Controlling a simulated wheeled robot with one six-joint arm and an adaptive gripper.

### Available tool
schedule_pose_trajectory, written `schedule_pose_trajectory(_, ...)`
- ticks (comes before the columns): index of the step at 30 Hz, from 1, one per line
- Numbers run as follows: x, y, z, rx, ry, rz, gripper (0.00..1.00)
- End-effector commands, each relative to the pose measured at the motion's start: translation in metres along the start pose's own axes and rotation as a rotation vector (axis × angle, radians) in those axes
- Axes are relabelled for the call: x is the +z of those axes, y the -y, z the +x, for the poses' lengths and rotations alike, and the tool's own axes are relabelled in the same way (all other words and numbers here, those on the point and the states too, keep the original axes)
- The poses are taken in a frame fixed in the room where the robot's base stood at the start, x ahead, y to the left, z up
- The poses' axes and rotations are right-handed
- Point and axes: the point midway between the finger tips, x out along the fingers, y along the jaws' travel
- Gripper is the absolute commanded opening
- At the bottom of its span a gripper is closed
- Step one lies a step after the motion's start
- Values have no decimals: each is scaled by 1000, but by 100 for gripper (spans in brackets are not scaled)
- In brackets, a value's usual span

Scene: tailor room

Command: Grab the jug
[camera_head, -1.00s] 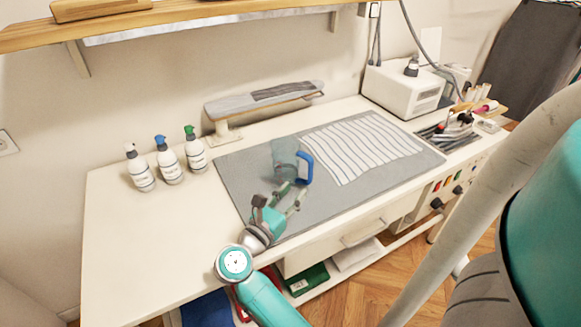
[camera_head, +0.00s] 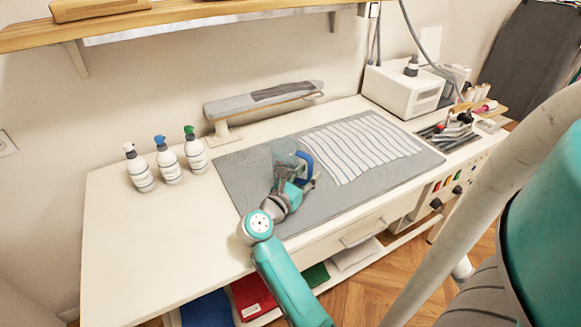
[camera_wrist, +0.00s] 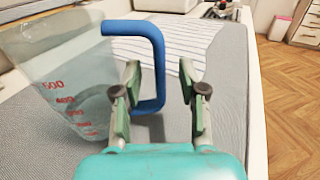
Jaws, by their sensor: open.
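The jug (camera_head: 284,153) is clear with a blue handle and stands upright on the grey mat (camera_head: 240,180). In the wrist view the jug (camera_wrist: 65,75) fills the left side, with red volume numbers on its wall. Its blue handle (camera_wrist: 155,62) extends to the right, towards the space between my fingers. My gripper (camera_wrist: 163,95) is open, with one finger on each side of the handle's vertical part. I cannot tell whether either finger touches it. In the head view my gripper (camera_head: 301,180) hides the lower part of the jug.
A striped cloth (camera_head: 362,145) lies right of the jug. Three spray bottles (camera_head: 167,160) stand at the left, and a small ironing board (camera_head: 262,100) stands behind. A white machine (camera_head: 403,88) and tools (camera_head: 452,132) are at the right. The table's left front is bare.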

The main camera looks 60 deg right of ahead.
Motion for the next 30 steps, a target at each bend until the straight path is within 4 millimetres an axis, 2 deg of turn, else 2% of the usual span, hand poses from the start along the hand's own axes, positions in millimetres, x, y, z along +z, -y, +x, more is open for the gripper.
schedule_pose_trajectory(4, 1, 0, 15, -2, 1, 0, 42)
schedule_pose_trajectory(12, 1, 0, 18, 0, 1, 0, 42)
schedule_pose_trajectory(13, 1, 0, 18, 0, 1, 0, 37)
schedule_pose_trajectory(17, 1, 0, 18, 0, 1, 0, 4)
schedule_pose_trajectory(18, 1, 0, 18, 0, 1, 0, 0)
schedule_pose_trajectory(30, 2, 0, 18, 0, 2, 1, 0)
